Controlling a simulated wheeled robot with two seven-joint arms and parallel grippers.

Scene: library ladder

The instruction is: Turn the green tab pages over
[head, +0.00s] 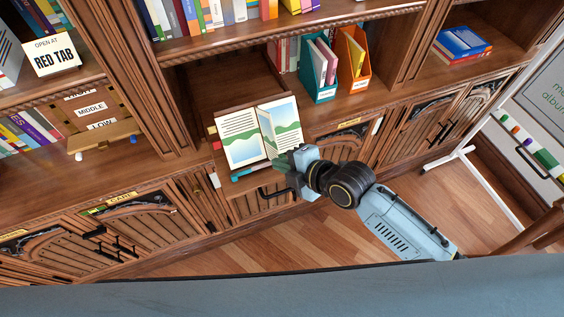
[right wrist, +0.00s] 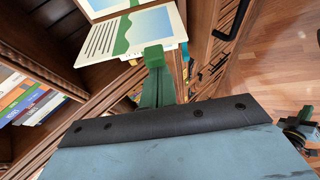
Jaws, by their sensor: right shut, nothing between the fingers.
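An open book (head: 241,140) lies on a wooden stand in the cabinet bay. Its left page shows text and a green-and-blue picture. A second picture page (head: 281,124) stands at an angle on the right side. I cannot make out a green tab for certain. My left gripper is not in view.
Red and other coloured tabs (head: 212,130) stick out at the book's left edge. A teal file box (head: 318,80) and an orange one (head: 351,62) stand to the right. A sign (head: 53,54) reads "Open at red tab".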

